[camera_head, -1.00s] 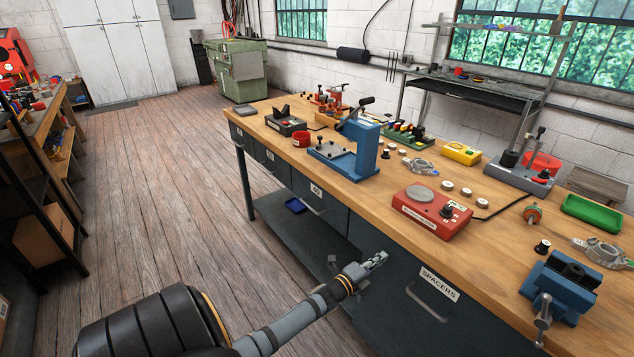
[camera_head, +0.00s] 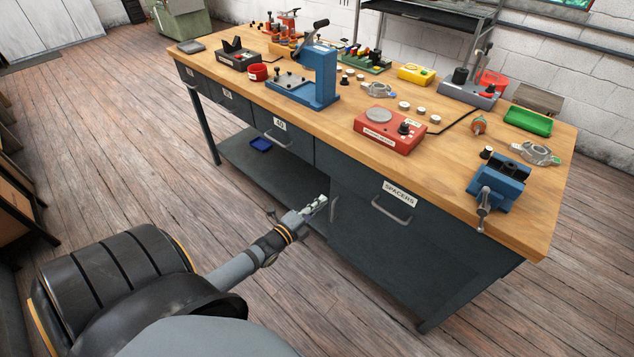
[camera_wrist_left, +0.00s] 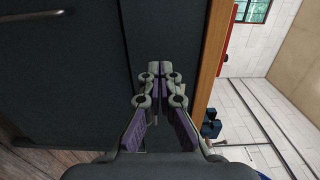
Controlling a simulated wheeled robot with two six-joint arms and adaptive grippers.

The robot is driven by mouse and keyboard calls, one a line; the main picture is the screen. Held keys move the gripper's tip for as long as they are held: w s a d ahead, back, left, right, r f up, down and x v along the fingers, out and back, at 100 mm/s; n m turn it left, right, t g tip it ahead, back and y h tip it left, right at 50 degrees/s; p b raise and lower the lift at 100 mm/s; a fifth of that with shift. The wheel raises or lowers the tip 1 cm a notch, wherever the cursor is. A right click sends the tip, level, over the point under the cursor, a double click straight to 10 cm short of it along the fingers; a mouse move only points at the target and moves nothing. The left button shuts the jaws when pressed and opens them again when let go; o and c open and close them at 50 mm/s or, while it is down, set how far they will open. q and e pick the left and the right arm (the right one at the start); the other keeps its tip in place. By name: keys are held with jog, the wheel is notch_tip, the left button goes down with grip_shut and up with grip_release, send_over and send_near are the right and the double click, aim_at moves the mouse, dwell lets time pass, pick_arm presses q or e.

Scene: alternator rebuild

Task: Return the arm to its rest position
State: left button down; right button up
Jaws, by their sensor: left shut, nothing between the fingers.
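My left arm comes in from the lower left in the head view. Its gripper (camera_head: 318,205) is shut and empty, in front of the workbench's dark cabinet front and left of the spacers drawer (camera_head: 393,206). In the left wrist view the fingers (camera_wrist_left: 160,85) are together with nothing between them, and the dark cabinet front fills the space beyond them. The gripper is below the wooden bench top (camera_head: 440,165), and I cannot tell its exact gap to the cabinet. My right gripper is not in view.
The bench top holds a blue press (camera_head: 318,80), a red box with a round plate (camera_head: 388,130), a blue vise (camera_head: 500,185) and a green tray (camera_head: 528,121). A lower shelf (camera_head: 265,165) carries a blue bin (camera_head: 261,144).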

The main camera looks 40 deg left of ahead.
pick_arm(q)
jog(key=s+a+f+n+g+y+p, duration=0.1)
jog(key=s+f+n+g, duration=0.2)
jog(key=f, duration=0.4)
jog(key=s+a+f+n+g+y+p, duration=0.1)
jog(key=s+f+n+g, duration=0.15)
jog(key=s+f, duration=0.35)
jog(key=s+f+n+g+y+p, duration=0.15)
jog(key=s+f+n, duration=0.25)
jog(key=f, duration=0.4)
jog(key=s+d+f+n+g, duration=0.2)
jog(key=s+f, duration=0.3)
jog(key=s, duration=0.4)
jog(key=s+d+f+n+g+p, duration=0.1)
jog(key=s+d+f+n+g, duration=0.2)
jog(key=s, duration=0.6)
jog(key=s+d+f+n+g+h, duration=0.1)
jog(key=s+d+f+n+g, duration=0.2)
jog(key=s+f, duration=0.3)
jog(key=s+n+g, duration=0.1)
jog(key=s, duration=0.2)
jog(key=shift+f+g+p, duration=0.35)
jog(key=shift+f+g, duration=0.05)
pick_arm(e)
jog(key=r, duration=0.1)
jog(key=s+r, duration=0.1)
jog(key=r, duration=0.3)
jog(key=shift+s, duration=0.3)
